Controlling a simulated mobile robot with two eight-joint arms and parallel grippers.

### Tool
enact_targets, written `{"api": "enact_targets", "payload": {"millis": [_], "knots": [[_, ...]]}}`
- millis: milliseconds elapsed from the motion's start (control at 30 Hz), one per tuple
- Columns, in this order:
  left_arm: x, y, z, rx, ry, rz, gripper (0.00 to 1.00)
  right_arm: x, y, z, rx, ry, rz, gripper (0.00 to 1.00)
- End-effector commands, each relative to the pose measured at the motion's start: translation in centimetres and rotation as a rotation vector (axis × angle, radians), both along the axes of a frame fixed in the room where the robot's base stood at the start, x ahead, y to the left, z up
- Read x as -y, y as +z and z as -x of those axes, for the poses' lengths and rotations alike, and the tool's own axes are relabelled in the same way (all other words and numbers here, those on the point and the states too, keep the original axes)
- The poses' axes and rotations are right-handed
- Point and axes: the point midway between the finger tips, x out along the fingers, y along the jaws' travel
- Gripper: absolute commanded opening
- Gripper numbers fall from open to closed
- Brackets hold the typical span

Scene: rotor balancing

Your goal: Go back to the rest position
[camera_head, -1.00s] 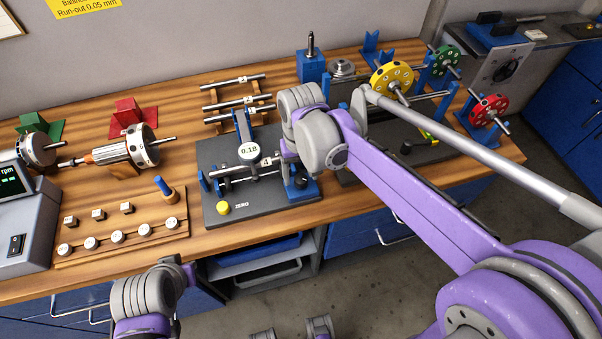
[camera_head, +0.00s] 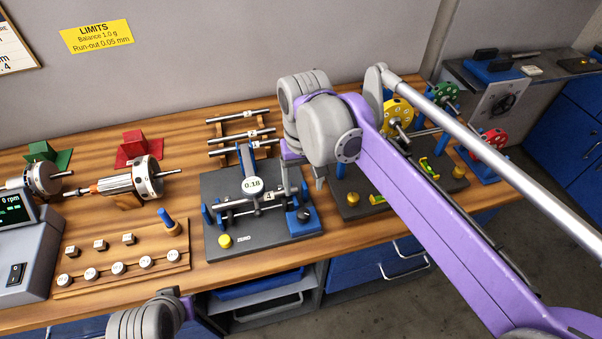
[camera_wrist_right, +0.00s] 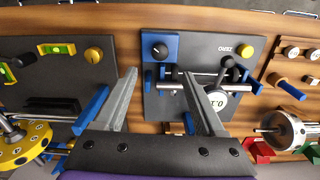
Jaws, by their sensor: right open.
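My right gripper (camera_head: 304,182) is open and empty above the bench, by the right end of the dark balance stand (camera_head: 222,190). In the right wrist view its two fingers (camera_wrist_right: 160,78) are spread apart with nothing between them. The stand carries a rod marked 4 (camera_head: 268,196) and a round dial reading 0.18 (camera_head: 252,184). My left arm shows only as a grey and purple part at the bottom left edge of the head view. Its gripper fingers are not visible.
A wooden board (camera_head: 120,283) with several small weights lies left of the stand. A motor rotor (camera_head: 130,181) and rpm meter (camera_head: 30,245) are further left. Yellow (camera_head: 398,113), green and red discs stand at right. My right forearm hides part of the right bench.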

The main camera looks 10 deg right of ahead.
Motion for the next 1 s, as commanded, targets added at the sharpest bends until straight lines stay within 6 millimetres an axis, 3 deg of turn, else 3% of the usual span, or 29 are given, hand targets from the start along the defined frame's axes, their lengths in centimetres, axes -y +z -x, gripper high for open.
{"api": "enact_targets", "payload": {"millis": [233, 367, 467, 733, 900, 1000], "knots": [[0.0, 0.0, 0.0, 0.0, 0.0, 0.0, 0.0, 0.1, -0.1, 0.1, 0.003, 0.0, -0.001, 0.72], [0.0, 0.0, 0.0, 0.0, 0.0, 0.0, 0.0, 0.9, -0.9, 1.4, 0.043, 0.0, -0.006, 0.72], [0.0, 0.0, 0.0, 0.0, 0.0, 0.0, 0.0, 2.2, -2.6, 3.7, 0.115, 0.003, -0.014, 0.72], [0.0, 0.0, 0.0, 0.0, 0.0, 0.0, 0.0, 5.5, -9.3, 10.9, 0.352, 0.015, -0.01, 0.72], [0.0, 0.0, 0.0, 0.0, 0.0, 0.0, 0.0, 6.4, -12.3, 13.6, 0.444, 0.022, 0.002, 0.72], [0.0, 0.1, 0.0, 0.0, 0.0, 0.0, 0.0, 6.6, -13.1, 14.2, 0.467, 0.023, 0.006, 0.72]]}}
